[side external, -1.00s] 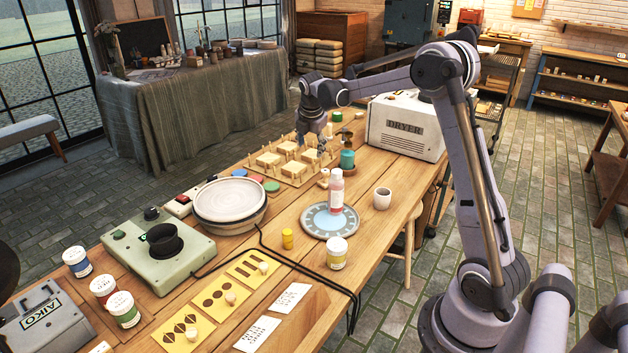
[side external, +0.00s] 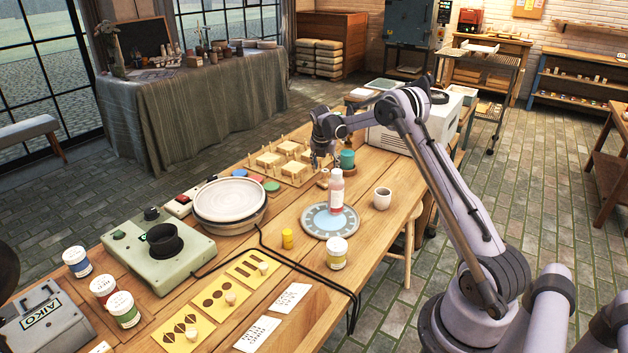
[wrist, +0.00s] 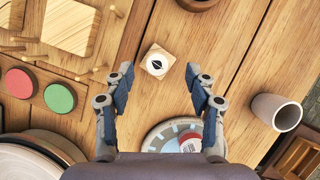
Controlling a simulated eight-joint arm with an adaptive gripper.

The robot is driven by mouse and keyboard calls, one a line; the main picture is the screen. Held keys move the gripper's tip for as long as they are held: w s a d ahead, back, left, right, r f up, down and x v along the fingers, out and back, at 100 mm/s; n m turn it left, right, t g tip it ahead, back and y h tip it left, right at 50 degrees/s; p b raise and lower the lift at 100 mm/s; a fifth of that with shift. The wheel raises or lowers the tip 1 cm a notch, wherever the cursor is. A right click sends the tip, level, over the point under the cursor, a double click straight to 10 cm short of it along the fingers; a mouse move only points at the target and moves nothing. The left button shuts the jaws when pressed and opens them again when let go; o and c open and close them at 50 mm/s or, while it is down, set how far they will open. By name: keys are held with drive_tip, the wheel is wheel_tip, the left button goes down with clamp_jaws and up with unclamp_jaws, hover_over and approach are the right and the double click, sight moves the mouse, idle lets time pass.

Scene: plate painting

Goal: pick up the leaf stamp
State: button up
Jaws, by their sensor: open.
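The leaf stamp (wrist: 157,62) is a small square wooden block with a black leaf mark in a white circle on top. In the wrist view it sits on the wooden table just beyond and between my fingertips. In the side view it is a small pale block (side external: 322,184) below my gripper (side external: 321,163), partly hard to make out. My gripper (wrist: 159,72) is open and empty, pointing down, with a finger on either side of the stamp's line. I cannot tell its exact height above the stamp.
A wooden peg rack (side external: 270,177) and coloured discs (wrist: 60,97) lie to the left.

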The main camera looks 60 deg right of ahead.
sight(325, 171)
drive_tip(key=shift+x, duration=2.55)
drive_tip(key=shift+a, duration=0.2)
clamp_jaws()
